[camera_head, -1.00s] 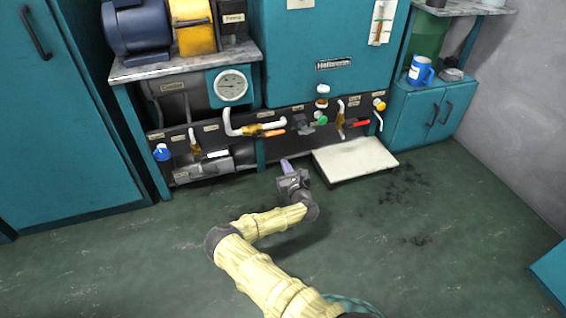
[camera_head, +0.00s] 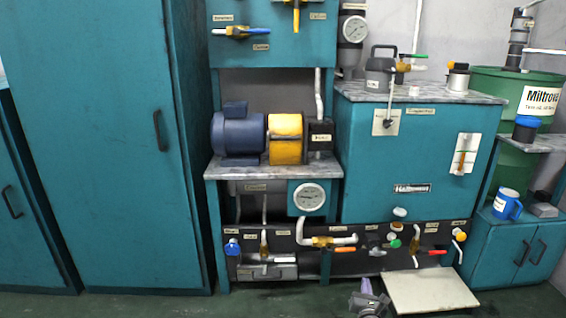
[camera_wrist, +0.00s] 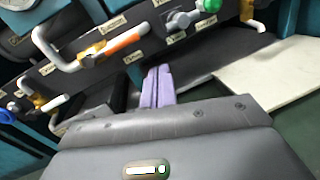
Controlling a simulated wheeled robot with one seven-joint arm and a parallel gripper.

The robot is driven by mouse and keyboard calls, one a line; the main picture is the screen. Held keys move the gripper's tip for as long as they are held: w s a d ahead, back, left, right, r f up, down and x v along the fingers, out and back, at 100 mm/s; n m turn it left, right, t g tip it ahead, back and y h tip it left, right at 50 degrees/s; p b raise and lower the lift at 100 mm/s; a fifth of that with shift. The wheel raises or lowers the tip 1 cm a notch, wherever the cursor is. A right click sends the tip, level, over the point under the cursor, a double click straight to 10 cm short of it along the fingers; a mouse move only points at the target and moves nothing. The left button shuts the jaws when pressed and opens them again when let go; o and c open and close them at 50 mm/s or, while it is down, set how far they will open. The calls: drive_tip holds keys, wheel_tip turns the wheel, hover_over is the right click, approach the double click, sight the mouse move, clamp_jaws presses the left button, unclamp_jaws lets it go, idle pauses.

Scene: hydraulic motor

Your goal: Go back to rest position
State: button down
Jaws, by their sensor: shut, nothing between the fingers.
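My gripper (camera_head: 367,287) shows at the bottom edge of the head view, low in front of the valve panel and just left of the white plate. In the wrist view, its purple fingers (camera_wrist: 158,87) lie together with nothing between them. They are apart from the valves. The rest of my arm is out of the head view. The hydraulic unit (camera_head: 400,165) stands behind, with a row of labelled valves along its lower dark panel (camera_head: 345,262).
A white plate (camera_head: 430,290) lies low at the right and also shows in the wrist view (camera_wrist: 262,84). An orange-handled valve (camera_wrist: 122,42) and a green-knobbed valve (camera_wrist: 190,18) are beyond my fingers. A blue motor (camera_head: 238,135) sits on the shelf. A tall cabinet (camera_head: 95,130) stands left.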

drive_tip(key=s+d+r+m+g+h+p, duration=0.55)
drive_tip(key=s+r+m+g+p, duration=0.45)
drive_tip(key=m, duration=0.9)
drive_tip(key=s+a+r+m+g+y+p, duration=0.2)
drive_tip(key=s+a+r+m+y+p, duration=0.15)
drive_tip(key=s+a+r, duration=0.6)
drive_tip(key=s+a+r+m+g+y+p, duration=0.15)
drive_tip(key=s+a+r+m+p, duration=0.45)
drive_tip(key=r, duration=0.6)
drive_tip(key=s+a+r+m+g+y+p, duration=0.25)
drive_tip(key=s+a+r+y, duration=0.2)
drive_tip(key=s+r, duration=0.5)
wheel_tip(320, 180, up, 38)
drive_tip(key=p, duration=3.6)
drive_tip(key=shift+w+f+m+t+h+p, duration=0.2)
drive_tip(key=shift+w+m+t+h+p, duration=0.1)
drive_tip(key=shift+w+m+t, duration=0.15)
